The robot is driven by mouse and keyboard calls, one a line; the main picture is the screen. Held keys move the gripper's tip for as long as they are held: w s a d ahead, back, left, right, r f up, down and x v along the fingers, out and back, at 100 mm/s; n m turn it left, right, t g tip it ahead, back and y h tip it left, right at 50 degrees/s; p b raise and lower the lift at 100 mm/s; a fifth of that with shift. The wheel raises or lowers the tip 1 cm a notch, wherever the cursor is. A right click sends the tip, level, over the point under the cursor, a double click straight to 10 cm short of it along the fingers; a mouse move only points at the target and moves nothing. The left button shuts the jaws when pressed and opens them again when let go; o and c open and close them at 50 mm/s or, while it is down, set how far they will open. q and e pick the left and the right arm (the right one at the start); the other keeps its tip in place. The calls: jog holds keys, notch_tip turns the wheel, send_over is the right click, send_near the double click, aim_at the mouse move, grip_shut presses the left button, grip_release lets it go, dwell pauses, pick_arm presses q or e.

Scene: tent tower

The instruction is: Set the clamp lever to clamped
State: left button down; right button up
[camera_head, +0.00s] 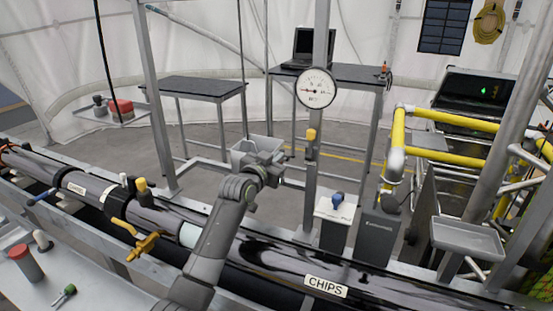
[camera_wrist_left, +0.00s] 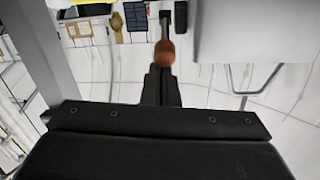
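My left gripper (camera_head: 272,165) is raised above the black pipe, left of the upright metal post. In the left wrist view its dark fingers (camera_wrist_left: 161,85) are close together and look shut, with nothing clearly between them. An orange-brown knob (camera_wrist_left: 164,52) on a dark stem shows just beyond the fingertips. In the head view an orange-topped handle (camera_head: 311,135) is on the post, to the right of the gripper and apart from it. A yellow lever (camera_head: 140,243) sits on the pipe at left. I cannot tell which one is the clamp lever. My right gripper is not in view.
The pipe (camera_head: 385,290) with a CHIPS label runs across the front. A round gauge (camera_head: 316,88) is on the post. A white box with a blue knob (camera_head: 337,200) stands right of the post, near yellow railings (camera_head: 450,120). Tables stand behind.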

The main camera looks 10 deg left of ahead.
pick_arm(q)
jog(key=shift+a+f, duration=0.1)
jog(key=shift+f, duration=0.2)
jog(key=r+p, duration=0.2)
jog(key=r, duration=0.1)
jog(key=w+r+p, duration=0.1)
jog(key=shift+d+r, duration=0.15)
jog(key=shift+d, duration=0.15)
jog(key=b+v, duration=0.2)
jog(key=v, duration=0.7)
jog(key=shift+s+f, duration=0.3)
jog(key=shift+s, duration=0.15)
jog(key=shift+d, duration=0.1)
